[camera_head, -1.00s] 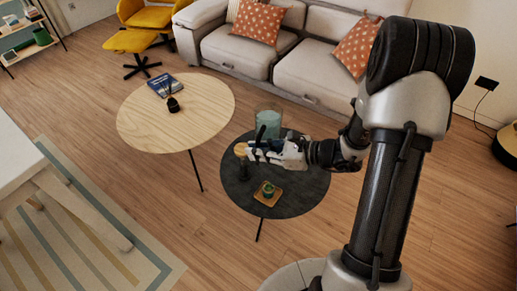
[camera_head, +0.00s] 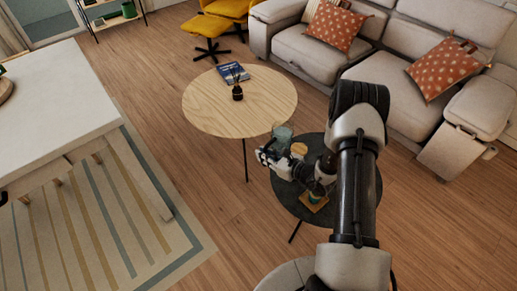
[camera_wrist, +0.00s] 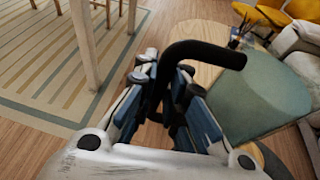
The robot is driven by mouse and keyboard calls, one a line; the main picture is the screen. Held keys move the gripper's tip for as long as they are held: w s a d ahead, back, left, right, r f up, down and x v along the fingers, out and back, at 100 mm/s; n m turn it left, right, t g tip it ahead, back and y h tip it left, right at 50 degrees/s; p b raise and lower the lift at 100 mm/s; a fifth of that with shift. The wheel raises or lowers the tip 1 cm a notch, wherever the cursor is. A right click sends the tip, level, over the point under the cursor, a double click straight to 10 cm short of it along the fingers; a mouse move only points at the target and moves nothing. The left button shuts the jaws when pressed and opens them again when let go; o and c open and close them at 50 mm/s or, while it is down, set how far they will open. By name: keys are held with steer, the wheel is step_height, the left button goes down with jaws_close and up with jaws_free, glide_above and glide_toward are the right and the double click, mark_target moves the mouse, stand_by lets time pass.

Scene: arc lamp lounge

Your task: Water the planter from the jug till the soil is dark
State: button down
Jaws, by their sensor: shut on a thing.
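The jug is grey-green with a black handle; its body (camera_wrist: 262,100) fills the right of the wrist view. My gripper (camera_wrist: 180,95) is shut on the black handle (camera_wrist: 205,50). In the head view the jug (camera_head: 282,136) shows at the gripper (camera_head: 266,158), over the upper left edge of the round dark table (camera_head: 345,205). I cannot see the inside of the jug. I cannot make out the planter or its soil for certain; a small green item (camera_head: 316,194) sits on a wooden coaster (camera_head: 314,206) on the dark table, partly behind my arm.
A round wooden table (camera_head: 215,110) holds a blue book (camera_head: 232,73) and a dark reed bottle (camera_head: 238,93). A tan item (camera_head: 299,149) is by the gripper. A white table (camera_head: 60,100) stands left on a striped rug (camera_head: 100,220). A sofa (camera_head: 295,60) stands behind.

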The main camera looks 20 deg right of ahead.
steer(key=s+d+f+m+t+h, duration=0.1)
steer(key=s+d+f+m+h, duration=0.1)
steer(key=f, duration=0.6)
steer(key=s+d+f+m+h, duration=0.2)
steer(key=f+h, duration=0.1)
steer(key=f, duration=0.5)
steer(key=s+d+f+m+t+h, duration=0.1)
steer(key=s+d+f+m+h, duration=0.1)
steer(key=f, duration=0.6)
step_height(320, 180, up, 6)
steer(key=m+y+b, duration=0.1)
steer(key=m+y, duration=0.2)
steer(key=m, duration=0.1)
steer(key=shift+f, duration=0.15)
steer(key=shift+a, duration=0.1)
steer(key=shift+m, duration=0.4)
